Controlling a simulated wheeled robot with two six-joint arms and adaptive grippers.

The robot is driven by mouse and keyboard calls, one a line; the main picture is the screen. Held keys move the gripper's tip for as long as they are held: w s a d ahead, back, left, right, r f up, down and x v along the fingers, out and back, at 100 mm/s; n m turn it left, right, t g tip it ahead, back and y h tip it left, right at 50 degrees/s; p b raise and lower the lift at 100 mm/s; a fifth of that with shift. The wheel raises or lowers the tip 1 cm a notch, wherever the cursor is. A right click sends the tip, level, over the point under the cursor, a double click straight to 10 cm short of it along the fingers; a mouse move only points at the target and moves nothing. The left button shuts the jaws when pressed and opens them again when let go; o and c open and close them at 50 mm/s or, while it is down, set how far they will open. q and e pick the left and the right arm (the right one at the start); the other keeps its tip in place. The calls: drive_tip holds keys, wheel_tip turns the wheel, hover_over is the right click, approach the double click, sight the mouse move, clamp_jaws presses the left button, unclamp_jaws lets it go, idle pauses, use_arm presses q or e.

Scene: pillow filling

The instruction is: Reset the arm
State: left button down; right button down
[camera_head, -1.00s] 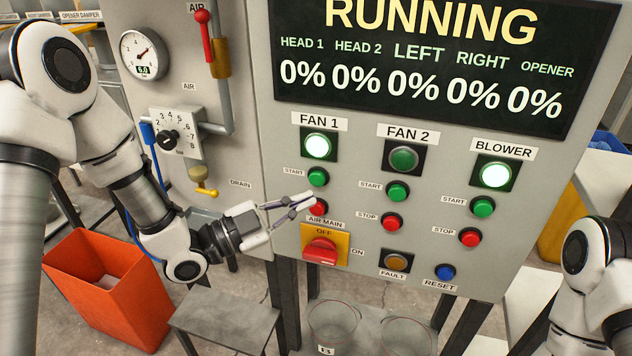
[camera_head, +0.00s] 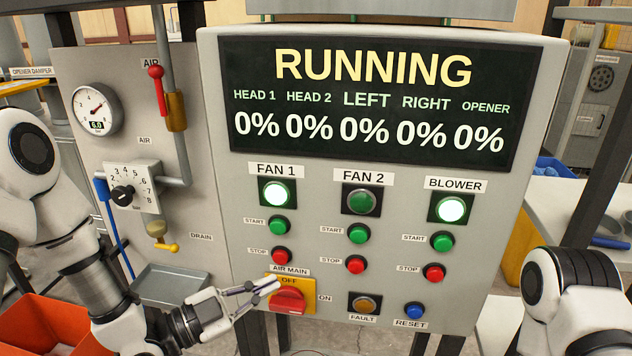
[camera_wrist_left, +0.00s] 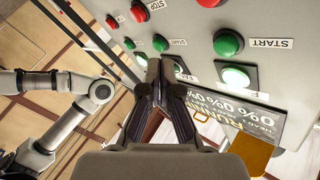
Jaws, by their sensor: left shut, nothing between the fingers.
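My left gripper (camera_head: 270,286) reaches in from the left with its fingers together and nothing between them. Its tips are in front of the yellow plate (camera_head: 307,289) of the red AIR MAIN switch, below the red FAN 1 stop button (camera_head: 282,255). I cannot tell whether they touch the plate. In the left wrist view the dark fingers (camera_wrist_left: 165,65) are closed, with the control panel (camera_wrist_left: 200,25) beyond. My right arm shows at the right edge of the head view; its gripper is out of frame.
The display (camera_head: 365,100) reads RUNNING, with 0% in every column. The FAN 1 lamp (camera_head: 277,193) and BLOWER lamp (camera_head: 450,209) are lit; the FAN 2 lamp (camera_head: 361,201) is dark. An orange bin (camera_head: 40,325) and a grey tray (camera_head: 172,285) are at lower left.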

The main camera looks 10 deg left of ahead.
use_arm(q)
drive_tip(key=s+a+f+n+g+y+b, duration=0.1)
drive_tip(key=s+f+n+g+y, duration=0.3)
drive_tip(key=f, duration=1)
drive_tip(key=s+f+n+g+y, duration=0.2)
drive_tip(key=s+f+n+y, duration=0.3)
drive_tip(key=f, duration=1)
drive_tip(key=s+a+f+n+g+y, duration=0.2)
drive_tip(key=s+a+f+n+g, duration=0.1)
drive_tip(key=s, duration=0.4)
drive_tip(key=s+a+f+n+g+y, duration=0.3)
drive_tip(key=s+a+f+n, duration=0.1)
drive_tip(key=s, duration=0.4)
drive_tip(key=shift+a+f+n+g, duration=0.25)
drive_tip(key=shift+a+n, duration=0.25)
drive_tip(key=shift+a, duration=0.45)
